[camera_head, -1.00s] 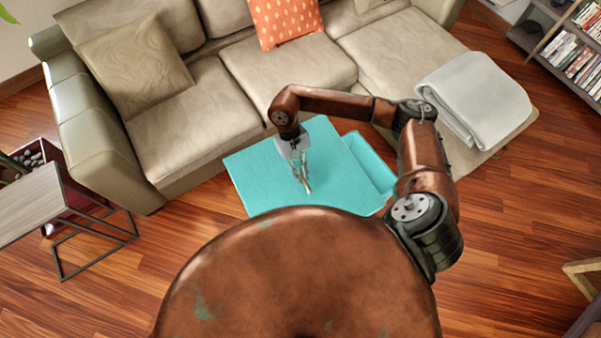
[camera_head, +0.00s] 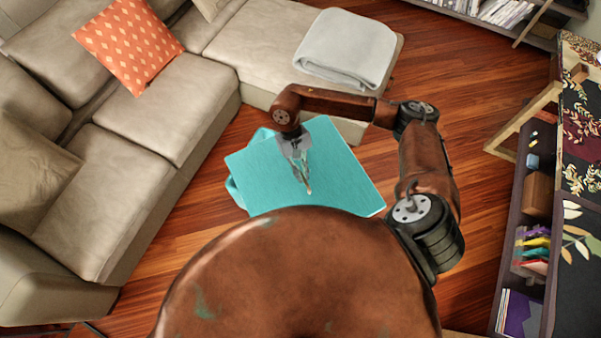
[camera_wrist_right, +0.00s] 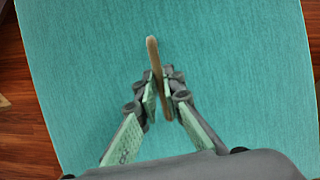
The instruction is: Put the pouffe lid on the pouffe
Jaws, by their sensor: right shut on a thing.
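The pouffe lid (camera_head: 345,175) is a flat turquoise square with a thin tan handle (camera_wrist_right: 156,75) in its middle. My right gripper (camera_head: 306,185) is above it with its fingers shut on the handle, which also shows between the fingertips in the right wrist view (camera_wrist_right: 160,95). The turquoise pouffe (camera_head: 234,192) shows only as a strip past the lid's left and upper-left edges. The lid hides the rest of it, and I cannot tell how much height is between them. My left gripper is not in view.
A beige sofa (camera_head: 150,110) with an orange cushion (camera_head: 128,45) stands at the left, and a grey blanket (camera_head: 345,50) lies on its far section. A dark shelf unit (camera_head: 510,230) stands at the right. Wood floor (camera_head: 440,110) is clear between them.

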